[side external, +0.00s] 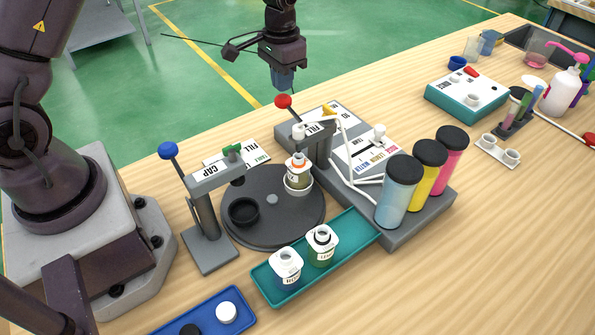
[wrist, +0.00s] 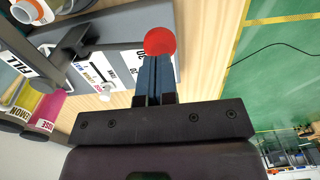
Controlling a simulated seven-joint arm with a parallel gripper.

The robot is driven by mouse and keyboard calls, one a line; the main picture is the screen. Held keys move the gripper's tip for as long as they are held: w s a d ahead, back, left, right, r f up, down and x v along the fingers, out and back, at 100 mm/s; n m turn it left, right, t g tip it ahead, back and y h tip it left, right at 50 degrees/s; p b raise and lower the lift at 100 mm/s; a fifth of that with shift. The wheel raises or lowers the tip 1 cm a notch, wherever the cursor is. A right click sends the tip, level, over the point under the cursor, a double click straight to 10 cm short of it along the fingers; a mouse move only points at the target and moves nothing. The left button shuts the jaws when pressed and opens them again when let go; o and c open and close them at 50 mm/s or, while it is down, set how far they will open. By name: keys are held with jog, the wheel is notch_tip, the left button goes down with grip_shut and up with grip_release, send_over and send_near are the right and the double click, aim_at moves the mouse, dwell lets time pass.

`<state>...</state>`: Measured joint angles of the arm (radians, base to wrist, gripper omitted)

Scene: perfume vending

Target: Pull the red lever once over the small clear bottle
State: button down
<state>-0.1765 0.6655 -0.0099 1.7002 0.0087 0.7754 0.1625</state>
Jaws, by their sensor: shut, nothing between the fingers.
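The red lever (side external: 283,101) is a red ball on the FILL stand (side external: 318,140). In the wrist view its red ball (wrist: 160,41) shows at my fingertips. My gripper (side external: 284,88) is shut and empty just above the ball; I cannot tell if they touch. A small clear bottle (side external: 298,177) with an orange ring at its neck sits in a white holder on the dark round turntable (side external: 285,225), beneath the FILL stand. In the wrist view an orange-ringed opening (wrist: 26,11) shows at the top left, partly cut off.
The CAP stand with blue ball (side external: 168,150) is at left. Blue, yellow and pink cylinders (side external: 398,190) stand at right. Two white-topped bottles (side external: 286,265) are on a teal tray (side external: 350,238); a blue tray (side external: 205,315) holds caps. A teal-sided box (side external: 465,95) is farther right.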

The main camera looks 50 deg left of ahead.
aim_at(283, 96)
jog(key=shift+f, duration=3.2)
jog(key=shift+r, duration=5)
jog(key=s+d+r+t, duration=0.2)
jog(key=s+d+r, duration=0.1)
jog(key=s+r, duration=0.5)
jog(key=s+d+r+t, duration=0.3)
jog(key=s+r, duration=0.6)
jog(key=s, duration=0.6)
jog(key=shift+s+d+t, duration=0.2)
jog(key=shift+d+t, duration=0.1)
jog(key=shift+d, duration=0.35)
